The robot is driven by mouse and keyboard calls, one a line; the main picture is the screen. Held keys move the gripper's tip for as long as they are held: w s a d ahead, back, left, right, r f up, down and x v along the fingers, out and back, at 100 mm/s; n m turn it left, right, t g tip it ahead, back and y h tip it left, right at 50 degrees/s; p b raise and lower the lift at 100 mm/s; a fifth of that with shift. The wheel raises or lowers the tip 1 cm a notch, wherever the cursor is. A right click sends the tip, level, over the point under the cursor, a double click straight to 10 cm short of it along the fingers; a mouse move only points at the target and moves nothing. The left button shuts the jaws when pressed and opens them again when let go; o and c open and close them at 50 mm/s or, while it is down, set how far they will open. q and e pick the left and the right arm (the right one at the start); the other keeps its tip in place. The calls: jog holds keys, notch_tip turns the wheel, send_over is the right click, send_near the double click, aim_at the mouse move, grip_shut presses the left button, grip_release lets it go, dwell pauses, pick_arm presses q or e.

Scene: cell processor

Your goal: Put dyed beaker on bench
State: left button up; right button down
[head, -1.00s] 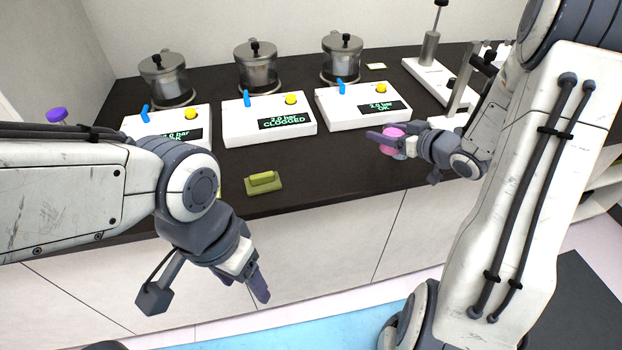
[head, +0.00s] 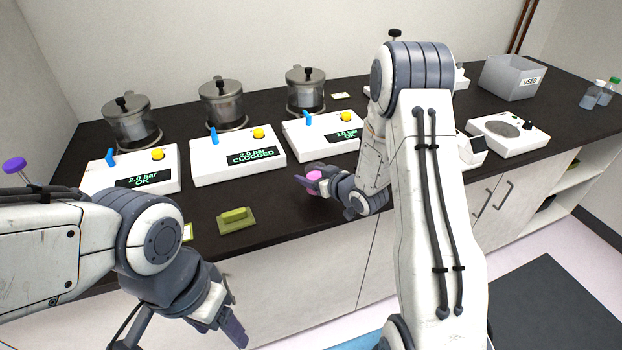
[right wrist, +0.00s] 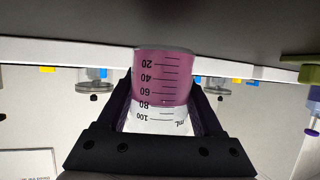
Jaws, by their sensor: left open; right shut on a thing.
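The dyed beaker (right wrist: 165,78), clear with pink liquid and a millilitre scale, fills the middle of the right wrist view, where its scale shows upside down. In the head view only a pink part of it (head: 314,184) shows. My right gripper (head: 310,182) is shut on the beaker, with a finger on each side, over the front part of the dark bench (head: 275,212). I cannot tell whether the beaker's base touches the bench. My left gripper (head: 236,332) is open and empty, low in front of the bench.
White pressure units (head: 238,170) with blue levers and metal vessels stand behind; the middle reads CLOGGED. A green block (head: 236,219) lies on the bench to the left. A grey USED bin (head: 513,78) and a white device (head: 507,135) stand right.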

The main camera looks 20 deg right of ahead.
jog(key=shift+f, duration=0.8)
jog(key=shift+f, duration=0.2)
jog(key=shift+c, duration=0.2)
grip_release()
